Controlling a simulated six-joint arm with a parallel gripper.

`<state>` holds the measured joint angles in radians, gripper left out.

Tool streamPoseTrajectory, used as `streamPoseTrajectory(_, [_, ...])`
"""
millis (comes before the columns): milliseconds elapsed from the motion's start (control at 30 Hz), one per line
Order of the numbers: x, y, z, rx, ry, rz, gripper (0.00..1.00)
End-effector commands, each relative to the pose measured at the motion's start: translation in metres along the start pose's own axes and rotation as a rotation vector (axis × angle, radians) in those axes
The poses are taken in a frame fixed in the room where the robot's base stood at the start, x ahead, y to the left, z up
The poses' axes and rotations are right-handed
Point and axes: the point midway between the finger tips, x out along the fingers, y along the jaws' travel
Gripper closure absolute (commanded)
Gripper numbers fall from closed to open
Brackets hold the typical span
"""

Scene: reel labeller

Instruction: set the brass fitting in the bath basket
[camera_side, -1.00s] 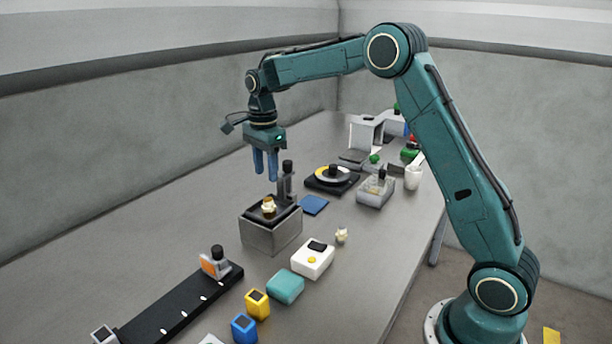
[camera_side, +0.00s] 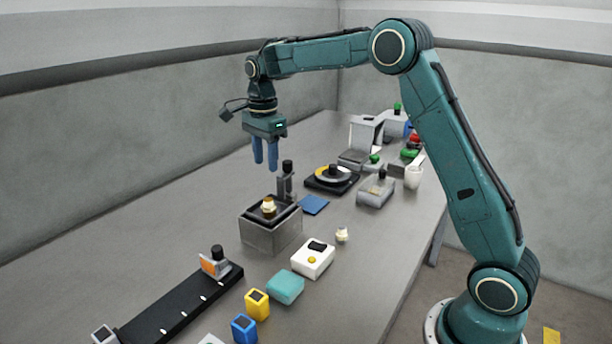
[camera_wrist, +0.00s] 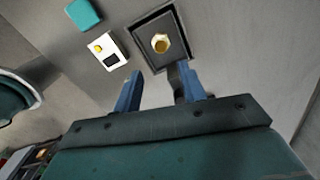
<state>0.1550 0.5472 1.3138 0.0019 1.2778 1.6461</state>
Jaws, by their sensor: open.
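The brass fitting (camera_side: 268,207) sits upright in the dark basket (camera_side: 258,217) at the top of the grey metal bath (camera_side: 270,238). In the wrist view the fitting (camera_wrist: 160,43) shows as a brass ring inside the dark square basket (camera_wrist: 143,36). My gripper (camera_side: 266,167) is open and empty, above and behind the bath. Its two blue fingers point down, well clear of the fitting. In the wrist view the fingers (camera_wrist: 160,88) are apart with nothing between them.
A dark post with a black knob (camera_side: 287,180) stands at the bath's back edge, close to my fingers. A small pale fitting (camera_side: 341,235), a white box (camera_side: 313,259) and a teal block (camera_side: 285,287) stand in front. A blue pad (camera_side: 313,205) lies right of the bath.

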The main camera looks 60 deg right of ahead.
Motion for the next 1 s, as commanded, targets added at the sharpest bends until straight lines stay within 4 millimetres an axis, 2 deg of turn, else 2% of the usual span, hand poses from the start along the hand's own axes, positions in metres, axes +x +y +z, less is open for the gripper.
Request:
streamPoseTrajectory(167, [-0.015, 0.013, 0.003, -0.075, -0.001, -0.023, 0.59])
streamPoseTrajectory(367, [-0.043, 0.046, 0.008, -0.255, 0.002, -0.073, 0.59])
streamPoseTrajectory(500, [-0.063, 0.077, 0.011, -0.415, 0.011, -0.118, 0.59])
streamPoseTrajectory(700, [-0.083, 0.124, 0.013, -0.644, 0.034, -0.179, 0.59])
streamPoseTrajectory(1000, [-0.097, 0.197, 0.013, -0.986, 0.093, -0.270, 0.59])
